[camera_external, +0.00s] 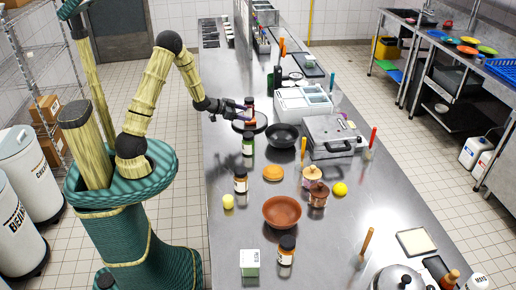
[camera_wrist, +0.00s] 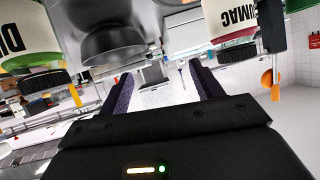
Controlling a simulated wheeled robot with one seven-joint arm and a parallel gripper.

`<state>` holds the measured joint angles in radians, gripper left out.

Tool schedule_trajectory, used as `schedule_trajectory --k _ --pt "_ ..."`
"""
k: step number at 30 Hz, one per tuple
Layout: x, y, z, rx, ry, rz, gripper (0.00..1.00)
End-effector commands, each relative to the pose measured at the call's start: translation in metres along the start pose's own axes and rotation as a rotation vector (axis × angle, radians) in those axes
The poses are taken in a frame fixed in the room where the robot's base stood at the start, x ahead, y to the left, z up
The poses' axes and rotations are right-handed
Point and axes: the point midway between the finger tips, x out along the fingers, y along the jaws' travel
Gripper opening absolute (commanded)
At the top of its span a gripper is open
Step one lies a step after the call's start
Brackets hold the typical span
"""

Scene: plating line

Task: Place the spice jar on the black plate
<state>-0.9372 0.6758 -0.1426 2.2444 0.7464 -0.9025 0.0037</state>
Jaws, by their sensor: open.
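A black plate (camera_external: 262,127) lies on the steel counter under my gripper. A spice jar with a dark red label (camera_external: 249,104) appears to stand on it, partly hidden by the gripper. My gripper (camera_external: 242,109) is open, low over the plate and beside this jar. In the wrist view, which looks inverted, the space between the fingertips (camera_wrist: 160,88) is empty. A jar lettered "UMAC" (camera_wrist: 232,18) is outside the right finger, apparently the same jar. A green-banded jar (camera_wrist: 28,30) is at the upper left; it looks like the one in front of the plate (camera_external: 248,145).
A black bowl (camera_external: 283,137) is right of the plate. White bins (camera_external: 302,103) and a grey press (camera_external: 334,137) stand farther right. The counter's left edge is close to the plate.

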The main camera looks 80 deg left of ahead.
Motion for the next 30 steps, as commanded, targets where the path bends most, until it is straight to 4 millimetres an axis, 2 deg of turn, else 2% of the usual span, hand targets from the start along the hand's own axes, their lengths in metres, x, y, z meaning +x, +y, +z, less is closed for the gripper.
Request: schedule_trajectory --k 1,3,8,11,17,21,24,27,30 --pt "0.001 0.020 -0.008 0.020 -0.052 0.008 0.65" --pt "-0.001 0.042 -0.012 0.033 -0.131 0.007 0.65" --pt "-0.016 0.089 -0.018 0.051 -0.285 0.007 0.65" --pt "-0.031 0.120 -0.020 0.058 -0.376 0.012 0.65" --pt "-0.082 0.188 -0.018 0.055 -0.573 0.036 0.65" --pt "-0.132 0.235 -0.009 0.042 -0.715 0.073 0.65" --pt "-0.166 0.261 0.000 0.033 -0.806 0.106 0.65" --pt "-0.189 0.276 0.006 0.024 -0.866 0.129 0.65" --pt "-0.198 0.281 0.009 0.019 -0.893 0.137 0.65"
